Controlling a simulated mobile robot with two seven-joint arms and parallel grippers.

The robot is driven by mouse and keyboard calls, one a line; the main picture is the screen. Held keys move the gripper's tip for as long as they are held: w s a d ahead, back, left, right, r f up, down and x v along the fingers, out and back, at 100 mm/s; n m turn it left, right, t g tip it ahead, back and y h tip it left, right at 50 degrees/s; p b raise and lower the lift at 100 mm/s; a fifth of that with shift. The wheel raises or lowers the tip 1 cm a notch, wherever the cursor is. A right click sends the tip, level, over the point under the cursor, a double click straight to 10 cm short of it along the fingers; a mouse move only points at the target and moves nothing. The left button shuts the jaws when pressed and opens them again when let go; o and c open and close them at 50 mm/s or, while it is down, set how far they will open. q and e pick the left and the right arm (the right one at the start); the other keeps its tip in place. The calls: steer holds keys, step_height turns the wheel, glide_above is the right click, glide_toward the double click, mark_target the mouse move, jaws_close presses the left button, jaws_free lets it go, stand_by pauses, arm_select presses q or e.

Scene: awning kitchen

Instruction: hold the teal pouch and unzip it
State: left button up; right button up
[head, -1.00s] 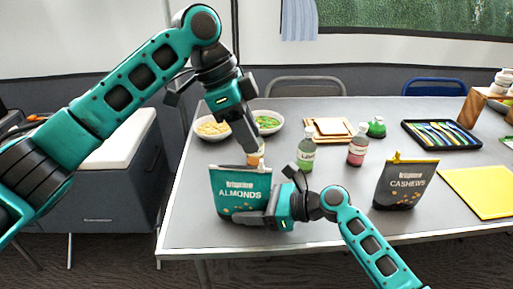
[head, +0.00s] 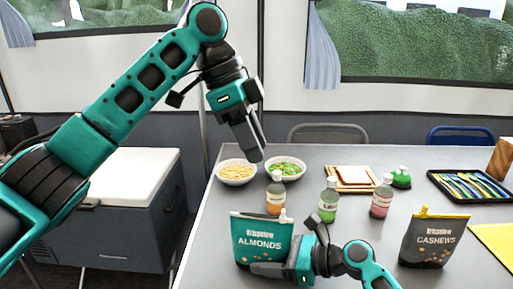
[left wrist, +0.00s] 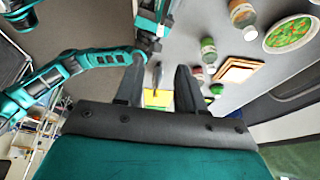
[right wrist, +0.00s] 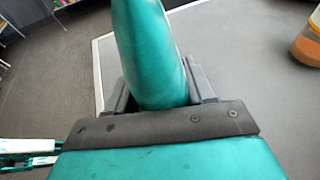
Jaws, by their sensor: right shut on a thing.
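The teal pouch (head: 262,238), labelled ALMONDS, stands upright near the table's front edge. A small pale tab (head: 283,215) shows at its top right corner. My right gripper (head: 262,268) is shut on the lower part of the pouch from the right. The right wrist view shows the pouch (right wrist: 150,45) edge-on between the fingers. My left gripper (head: 255,152) is in the air above and behind the pouch, apart from it. In the left wrist view its fingers (left wrist: 158,75) are spread with nothing between them.
Bottles with orange (head: 275,200), green (head: 328,205) and pink (head: 380,200) contents stand behind the pouch. Two bowls (head: 237,182) stand farther back. A dark cashews pouch (head: 432,240) stands to the right.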

arm_select(q)
steer(key=v, duration=1)
steer(key=shift+r, duration=0.25)
arm_select(e)
steer(key=o, duration=1)
